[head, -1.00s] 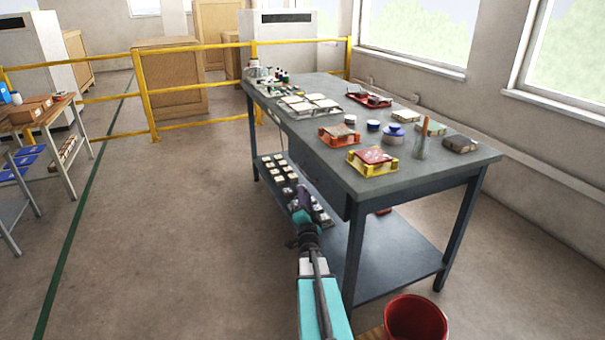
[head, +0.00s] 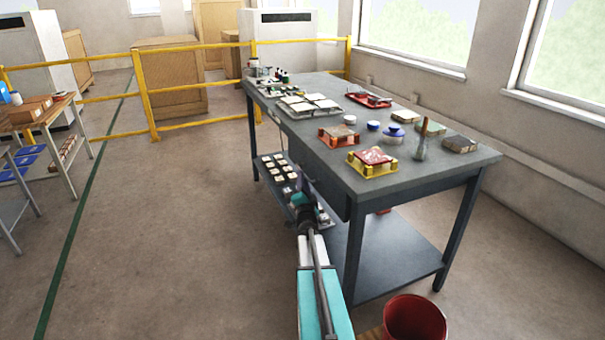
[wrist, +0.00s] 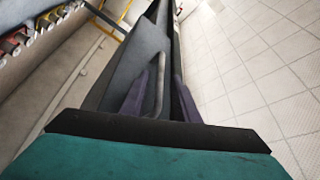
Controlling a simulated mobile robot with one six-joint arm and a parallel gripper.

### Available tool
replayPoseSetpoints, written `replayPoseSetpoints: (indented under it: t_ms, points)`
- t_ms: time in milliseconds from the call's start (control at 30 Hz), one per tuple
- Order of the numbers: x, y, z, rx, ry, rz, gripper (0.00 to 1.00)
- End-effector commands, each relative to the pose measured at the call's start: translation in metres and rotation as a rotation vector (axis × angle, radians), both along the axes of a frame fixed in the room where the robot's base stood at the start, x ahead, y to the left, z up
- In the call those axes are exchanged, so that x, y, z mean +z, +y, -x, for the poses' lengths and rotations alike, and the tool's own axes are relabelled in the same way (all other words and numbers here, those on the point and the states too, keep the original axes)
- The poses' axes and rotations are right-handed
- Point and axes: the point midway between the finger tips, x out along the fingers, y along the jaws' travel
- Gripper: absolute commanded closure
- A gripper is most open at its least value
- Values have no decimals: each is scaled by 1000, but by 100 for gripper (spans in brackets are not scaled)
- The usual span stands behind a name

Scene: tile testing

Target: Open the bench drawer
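The grey workbench (head: 420,172) stands right of centre in the head view. Its dark drawer front (head: 328,183) sits under the top on the long near side, and I see no open gap there. In the wrist view the grey drawer front (wrist: 128,68) runs close along the left of the fingers. A grey bar handle (wrist: 160,80) stands between my gripper's two purple fingers (wrist: 162,88). The fingers are apart with room beside the bar, so the gripper looks open around it. In the head view my gripper (head: 302,186) is small and partly hidden.
Tile samples (head: 307,103), racks and jars cover the bench top. A lower shelf (head: 395,262) holds several small tiles at its far end. A red bucket (head: 415,320) stands near the front leg. The floor left of the bench is clear up to a yellow railing (head: 200,122).

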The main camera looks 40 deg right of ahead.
Motion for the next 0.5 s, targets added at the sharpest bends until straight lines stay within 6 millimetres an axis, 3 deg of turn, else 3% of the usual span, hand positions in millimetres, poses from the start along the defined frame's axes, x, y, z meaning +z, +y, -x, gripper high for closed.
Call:
replayPoseSetpoints:
  t_ms: [500]
  points:
    - [9, -28, -33, 0, 0, 0, 72]
